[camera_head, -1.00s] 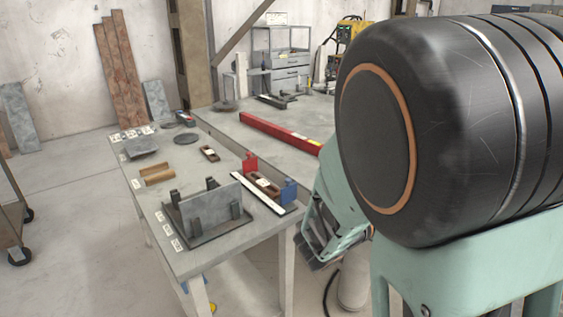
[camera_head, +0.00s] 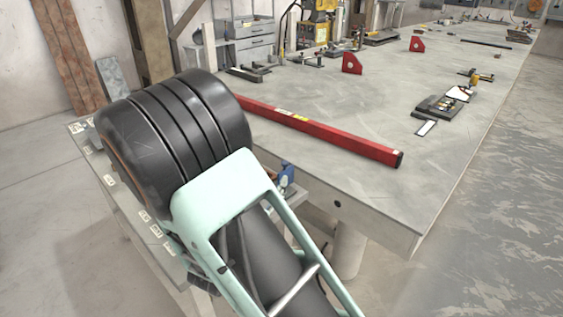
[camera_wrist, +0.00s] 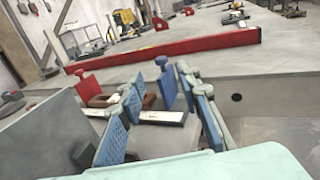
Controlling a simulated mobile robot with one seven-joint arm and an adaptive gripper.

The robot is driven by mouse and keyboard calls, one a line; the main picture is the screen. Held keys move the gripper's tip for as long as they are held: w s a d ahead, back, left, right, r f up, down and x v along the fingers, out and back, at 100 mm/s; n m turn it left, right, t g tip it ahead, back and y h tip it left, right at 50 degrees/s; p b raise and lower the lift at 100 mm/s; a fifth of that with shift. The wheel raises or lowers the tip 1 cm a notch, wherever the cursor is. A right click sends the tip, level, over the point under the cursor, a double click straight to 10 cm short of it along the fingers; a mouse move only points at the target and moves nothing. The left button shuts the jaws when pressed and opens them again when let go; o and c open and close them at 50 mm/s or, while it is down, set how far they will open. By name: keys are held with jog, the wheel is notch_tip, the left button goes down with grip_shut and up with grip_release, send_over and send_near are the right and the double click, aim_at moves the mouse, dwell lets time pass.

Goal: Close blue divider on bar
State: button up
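In the wrist view the blue divider (camera_wrist: 168,88) stands upright on the far side of my gripper (camera_wrist: 159,76), framed between its two blue-padded fingers. The fingers are spread apart with a gap between them, and I see no grip on the divider. The bar (camera_wrist: 160,117) shows as a white-topped strip below the divider, partly hidden by the left finger. The red divider (camera_wrist: 88,86) stands at the left. In the head view my arm hides the gripper and most of the bar; the blue divider (camera_head: 287,173) shows just right of my arm.
A long red beam (camera_head: 320,130) lies on the large grey table (camera_head: 400,195) behind. A grey upright plate (camera_wrist: 42,138) stands close at the left in the wrist view. Red angle blocks (camera_head: 352,63) and small tools lie farther back on the table.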

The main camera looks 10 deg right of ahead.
aim_at(284, 165)
jog(key=b+x, duration=0.1)
jog(key=x, duration=0.8)
jog(key=shift+w+d, duration=0.2)
jog(key=shift+d, duration=0.05)
grip_shut()
